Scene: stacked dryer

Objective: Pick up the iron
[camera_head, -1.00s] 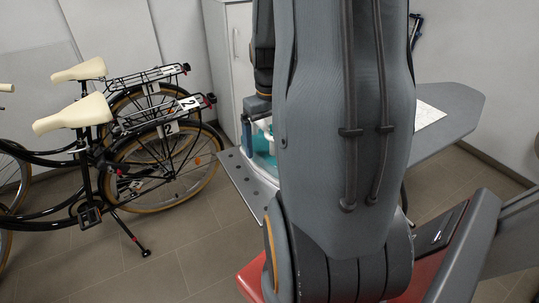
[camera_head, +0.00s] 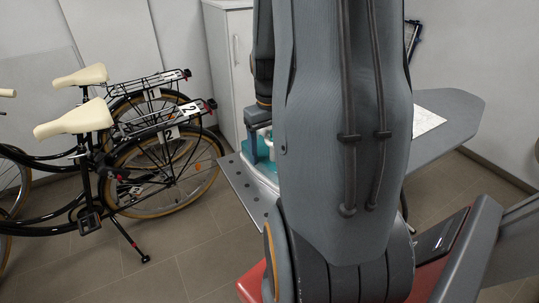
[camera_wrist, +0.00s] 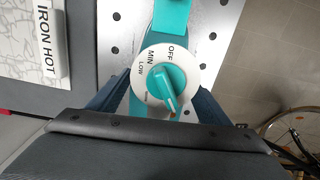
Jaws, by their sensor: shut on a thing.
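The iron (camera_wrist: 168,75) is teal with a round white dial marked OFF, MIN and LOW. My gripper (camera_wrist: 165,95) has a dark blue finger on each side of the iron, just beside the dial, and is shut on it. In the head view the teal iron (camera_head: 262,168) is partly hidden by my arm. It is over the perforated metal plate (camera_head: 245,190) at the near end of the ironing board (camera_head: 452,108). I cannot tell whether its base touches the plate.
A white sheet (camera_head: 427,118) lies on the board; its wrist-view label (camera_wrist: 47,45) reads IRON HOT. Bicycles (camera_head: 150,160) stand at the left, and a white cabinet (camera_head: 225,60) stands behind. Tiled floor (camera_head: 190,240) is clear between the bicycles and the plate.

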